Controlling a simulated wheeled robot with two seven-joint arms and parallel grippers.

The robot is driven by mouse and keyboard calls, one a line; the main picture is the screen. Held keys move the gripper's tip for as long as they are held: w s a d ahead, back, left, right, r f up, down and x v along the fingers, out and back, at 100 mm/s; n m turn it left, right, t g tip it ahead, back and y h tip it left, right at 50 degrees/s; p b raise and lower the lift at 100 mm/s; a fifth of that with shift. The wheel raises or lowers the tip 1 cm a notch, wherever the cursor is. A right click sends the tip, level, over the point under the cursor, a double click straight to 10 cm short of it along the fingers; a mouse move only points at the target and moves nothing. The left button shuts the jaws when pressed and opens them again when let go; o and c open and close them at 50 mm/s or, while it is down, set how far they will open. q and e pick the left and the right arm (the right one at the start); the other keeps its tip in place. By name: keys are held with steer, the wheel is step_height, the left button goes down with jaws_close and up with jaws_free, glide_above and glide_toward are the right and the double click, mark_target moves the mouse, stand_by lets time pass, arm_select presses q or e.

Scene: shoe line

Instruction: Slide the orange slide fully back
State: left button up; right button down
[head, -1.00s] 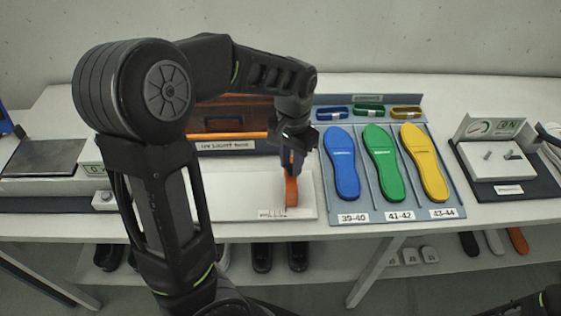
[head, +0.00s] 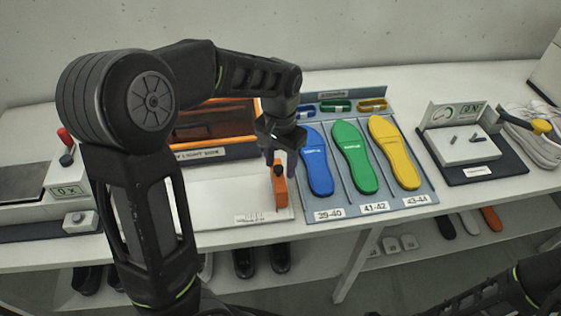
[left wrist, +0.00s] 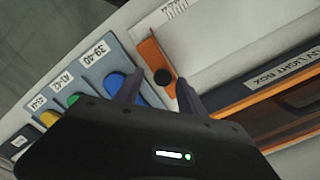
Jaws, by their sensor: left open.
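The orange slide (head: 281,194) stands at the right end of the white panel with the ruler marks, in front of the light box. In the left wrist view the slide (left wrist: 150,50) is a flat orange strip with a round black knob (left wrist: 163,77). My left gripper (head: 280,160) points down over the slide's far part. In the left wrist view its open fingers (left wrist: 158,92) are apart, one on each side of the knob. I cannot tell whether a finger touches it. My right gripper is out of view.
The UV light box (head: 212,125) stands behind the panel. Close on the right is the grey-blue insole board (head: 388,208) with blue, green and yellow insoles. A gauge device (head: 463,146) is farther right. Shoes lie on the shelf below.

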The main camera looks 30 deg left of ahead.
arm_select(q)
step_height(320, 180, up, 8)
steer(key=shift+f+b, duration=0.1)
steer(key=shift+b, duration=0.45)
steer(key=shift+s, duration=0.1)
stand_by(0.3)
